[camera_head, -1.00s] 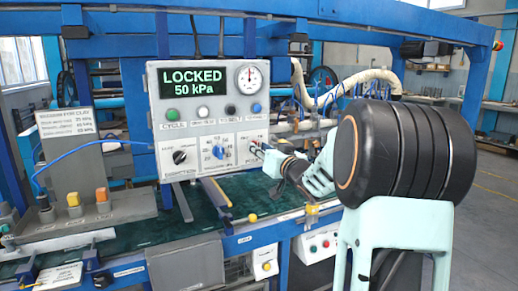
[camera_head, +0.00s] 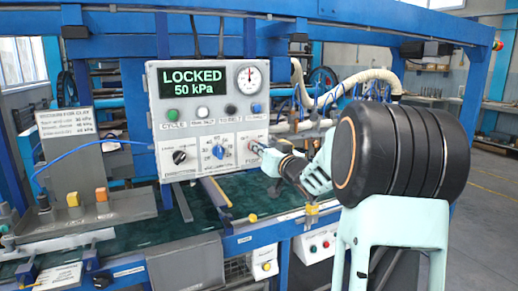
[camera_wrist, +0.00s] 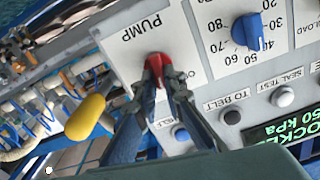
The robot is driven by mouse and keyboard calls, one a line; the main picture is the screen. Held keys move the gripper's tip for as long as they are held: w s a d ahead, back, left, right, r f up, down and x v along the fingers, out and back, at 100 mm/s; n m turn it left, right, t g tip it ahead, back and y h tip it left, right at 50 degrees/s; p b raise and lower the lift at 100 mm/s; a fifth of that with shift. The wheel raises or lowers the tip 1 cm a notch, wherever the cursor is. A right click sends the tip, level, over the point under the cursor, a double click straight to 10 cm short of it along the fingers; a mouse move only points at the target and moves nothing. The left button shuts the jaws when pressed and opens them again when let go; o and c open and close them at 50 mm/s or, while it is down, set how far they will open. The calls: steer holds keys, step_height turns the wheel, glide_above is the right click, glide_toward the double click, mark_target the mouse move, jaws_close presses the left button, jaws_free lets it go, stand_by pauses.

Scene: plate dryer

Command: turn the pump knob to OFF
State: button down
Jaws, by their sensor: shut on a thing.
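The pump knob is red and sits at the lower right of the grey control panel (camera_head: 158,110). In the wrist view the red pump knob (camera_wrist: 154,62) lies between the fingertips of my gripper (camera_wrist: 160,76), below an upside-down PUMP label (camera_wrist: 141,27). My gripper is shut on this knob, and its fingers hide much of it. A position mark beside it is partly hidden, so I cannot read the knob's setting. In the head view my gripper (camera_head: 256,147) reaches the panel from the right. The panel's display (camera_head: 190,83) reads LOCKED, 50 kPa.
A blue dial (camera_head: 218,151) and a black knob (camera_head: 180,156) sit left of the pump knob. A row of buttons (camera_head: 202,114) and a gauge (camera_head: 249,77) are above. A yellow rounded part (camera_wrist: 86,117) shows near my gripper in the wrist view.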

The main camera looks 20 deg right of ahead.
steer(key=shift+a+f+n+b, duration=0.1)
steer(key=shift+a+n+b, duration=0.05)
steer(key=shift+n+b, duration=2.15)
steer(key=shift+a+f+n+b, duration=0.15)
steer(key=shift+n+b, duration=1.25)
steer(key=shift+n, duration=1.7)
steer(key=shift+r, duration=0.15)
steer(key=c, duration=2)
jaws_free()
steer(key=shift+s, duration=0.1)
steer(key=s, duration=1.2)
steer(key=shift+d, duration=0.2)
